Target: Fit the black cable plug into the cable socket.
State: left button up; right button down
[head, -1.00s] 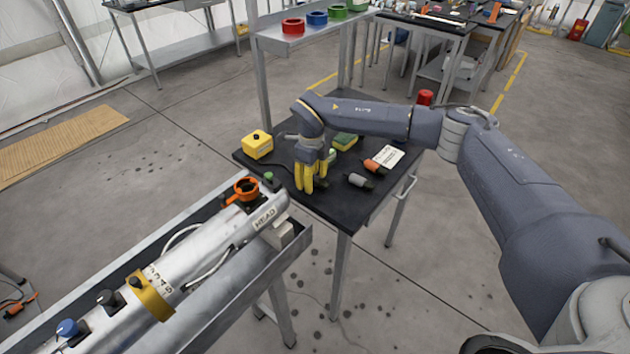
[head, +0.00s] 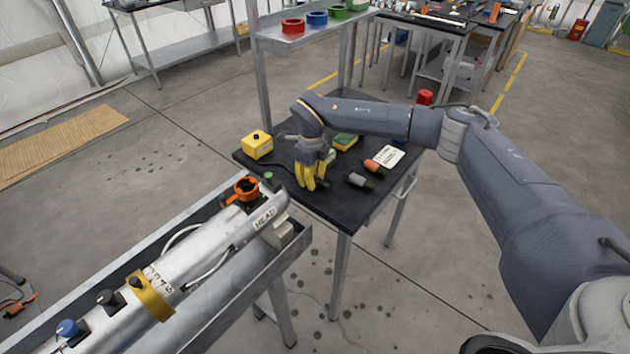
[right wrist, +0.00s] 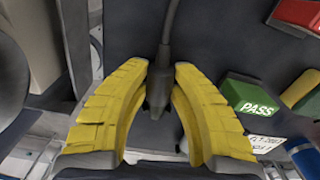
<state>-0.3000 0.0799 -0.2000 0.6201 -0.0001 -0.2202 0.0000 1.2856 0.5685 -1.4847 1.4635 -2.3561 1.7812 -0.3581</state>
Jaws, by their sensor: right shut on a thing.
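My right gripper (head: 312,184) has yellow fingers and points down at the dark table. In the right wrist view its fingers (right wrist: 160,110) are shut on the black cable plug (right wrist: 157,92), and the black cable (right wrist: 172,28) runs away from it toward the top. In the head view the fingers mostly hide the plug. I cannot tell whether the plug still touches the table. The silver mast (head: 205,258) marked HEAD lies in the trough at lower left. I cannot make out for certain which fitting on it is the cable socket. My left gripper is not in view.
On the dark table (head: 335,212) are a yellow box (head: 257,145), an orange plug (head: 373,166), a grey plug (head: 358,180) and a white card (head: 389,157). The mast carries an orange ring (head: 246,188) and a yellow clamp (head: 152,296). A shelf post (head: 264,90) stands behind the table.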

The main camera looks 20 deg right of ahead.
jog(key=shift+r, duration=0.15)
jog(key=shift+r, duration=2.1)
